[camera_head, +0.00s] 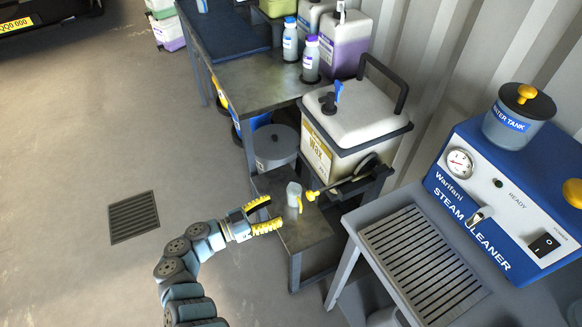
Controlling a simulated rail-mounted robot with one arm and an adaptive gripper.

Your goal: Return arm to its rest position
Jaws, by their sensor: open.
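My gripper (272,214) has yellow fingers and is spread open, with nothing seen between them. It points right, toward a small grey cup-like container (293,194) on a low metal shelf (308,232). The container stands just beyond the fingertips, and a gap appears between them. My segmented blue-grey arm reaches up from the bottom of the view, left of the shelf.
A large white wax tank (353,116) with a yellow-tipped tap stands above the shelf. A steam cleaner (505,190) and its slatted tray (420,262) are at right. A workbench (258,80) holds bottles. The floor at left is open, with a drain grate (134,217).

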